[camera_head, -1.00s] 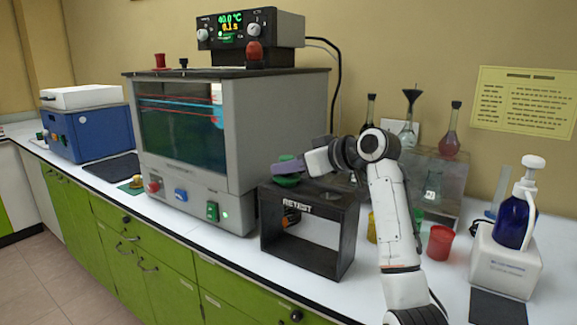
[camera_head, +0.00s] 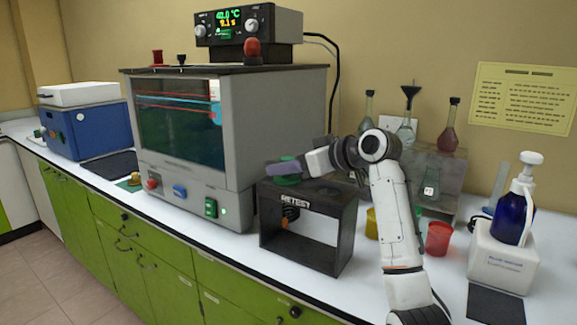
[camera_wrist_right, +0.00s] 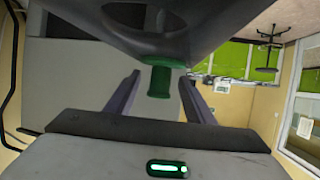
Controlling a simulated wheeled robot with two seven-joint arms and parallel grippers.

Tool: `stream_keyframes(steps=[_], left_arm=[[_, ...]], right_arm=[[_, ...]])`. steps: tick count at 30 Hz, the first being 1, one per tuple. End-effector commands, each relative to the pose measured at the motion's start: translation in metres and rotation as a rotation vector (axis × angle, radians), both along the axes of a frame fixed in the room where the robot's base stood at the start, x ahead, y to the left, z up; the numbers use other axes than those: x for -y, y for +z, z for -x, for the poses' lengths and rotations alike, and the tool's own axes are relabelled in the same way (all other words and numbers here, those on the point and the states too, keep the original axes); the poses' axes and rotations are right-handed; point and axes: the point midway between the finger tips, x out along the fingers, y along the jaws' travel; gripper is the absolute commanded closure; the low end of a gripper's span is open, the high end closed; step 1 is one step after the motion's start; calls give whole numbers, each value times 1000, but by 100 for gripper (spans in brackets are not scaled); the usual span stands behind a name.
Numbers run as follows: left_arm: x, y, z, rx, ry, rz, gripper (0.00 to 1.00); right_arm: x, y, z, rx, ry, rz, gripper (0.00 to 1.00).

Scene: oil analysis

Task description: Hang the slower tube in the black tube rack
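The black tube rack (camera_head: 348,235), marked RETEST, stands on the white bench right of the glass-fronted bath. A green-capped tube (camera_head: 287,181) is at the left of the rack's top, and an orange-brown part (camera_head: 290,214) shows below the top plate. My right gripper (camera_head: 280,170) is at the green cap, above the rack's left end. In the right wrist view the green cap (camera_wrist_right: 160,80) is between my two purple-grey fingers (camera_wrist_right: 158,98), with gaps on both sides, so the gripper looks open. The tube's lower body is mostly hidden. My left gripper is out of view.
The bath (camera_head: 240,130) has red (camera_head: 157,57), black (camera_head: 181,59) and orange-red (camera_head: 252,47) stoppers on top. Right of my arm are a red cup (camera_head: 438,239), flasks (camera_head: 451,130) and a blue pump bottle (camera_head: 513,216). My arm reaches over the bench beside the rack.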

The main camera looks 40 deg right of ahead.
Motion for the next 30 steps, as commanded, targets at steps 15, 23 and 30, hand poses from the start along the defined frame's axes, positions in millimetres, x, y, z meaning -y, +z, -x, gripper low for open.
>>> stream_keyframes(steps=[15, 23, 30], left_arm=[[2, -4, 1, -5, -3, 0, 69], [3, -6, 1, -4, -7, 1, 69], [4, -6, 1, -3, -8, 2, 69]], right_arm=[[7, 10, 26, 0, -2, 5, 52], [16, 30, 72, 1, -1, 5, 52], [20, 38, 92, -1, -1, 1, 52]])
